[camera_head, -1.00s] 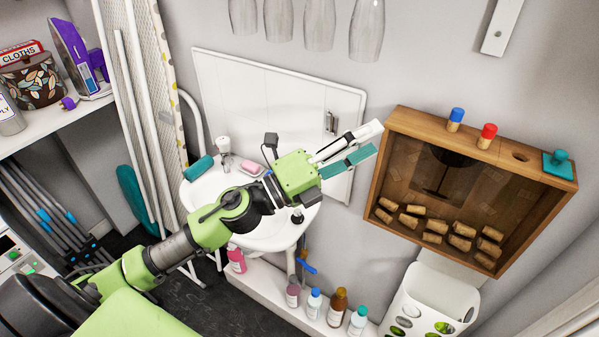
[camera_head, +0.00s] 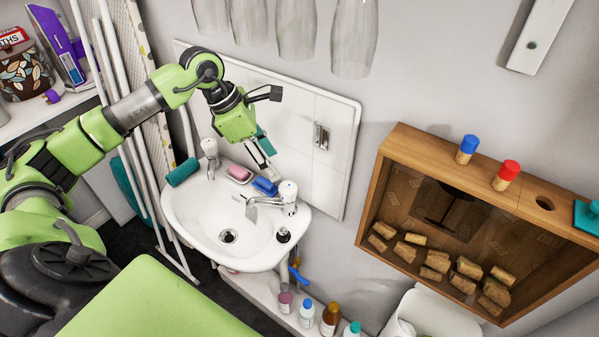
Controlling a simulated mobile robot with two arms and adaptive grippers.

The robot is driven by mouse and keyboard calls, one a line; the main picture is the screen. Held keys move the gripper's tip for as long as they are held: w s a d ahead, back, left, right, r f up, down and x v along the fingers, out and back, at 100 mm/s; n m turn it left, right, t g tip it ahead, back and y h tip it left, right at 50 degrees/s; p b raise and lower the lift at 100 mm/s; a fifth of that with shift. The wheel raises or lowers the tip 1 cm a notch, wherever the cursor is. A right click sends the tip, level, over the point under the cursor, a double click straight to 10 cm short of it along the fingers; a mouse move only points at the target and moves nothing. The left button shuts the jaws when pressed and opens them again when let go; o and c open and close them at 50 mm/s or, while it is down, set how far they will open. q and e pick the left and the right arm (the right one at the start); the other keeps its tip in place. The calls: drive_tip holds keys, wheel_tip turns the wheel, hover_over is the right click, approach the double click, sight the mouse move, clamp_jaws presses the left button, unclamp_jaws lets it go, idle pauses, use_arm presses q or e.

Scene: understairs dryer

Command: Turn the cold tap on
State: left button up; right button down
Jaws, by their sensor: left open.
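A white washbasin (camera_head: 187,216) hangs on the wall with two taps. One tap (camera_head: 209,150), with a pale round top, stands at its back left. The other tap (camera_head: 288,192), also pale-topped, stands at its right, its metal spout reaching left over the bowl. I cannot tell from their markings which is cold. My left gripper (camera_head: 264,156) is open above the back rim, between the taps. My right gripper is not in view.
A pink soap (camera_head: 238,173) and the blue item (camera_head: 264,187) lie on the back rim. A black-topped item (camera_head: 283,235) is at the right rim. A wooden cork box (camera_head: 400,150) is on the wall at right; glasses (camera_head: 355,35) hang above.

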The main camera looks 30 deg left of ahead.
use_arm(q)
drive_tip(key=p, duration=0.1)
hover_over(285, 186)
drive_tip(key=s+a, duration=0.1)
drive_tip(key=s, duration=0.1)
wheel_tip(285, 186, down, 4)
drive_tip(key=x, duration=0.2)
drive_tip(key=p+x, duration=0.1)
drive_tip(key=shift+w+a+f, duration=0.15)
drive_tip(key=shift+a+f, duration=0.1)
drive_tip(key=shift+f, duration=0.25)
drive_tip(key=x, duration=0.3)
drive_tip(key=shift+a, duration=0.1)
drive_tip(key=c, duration=1.1)
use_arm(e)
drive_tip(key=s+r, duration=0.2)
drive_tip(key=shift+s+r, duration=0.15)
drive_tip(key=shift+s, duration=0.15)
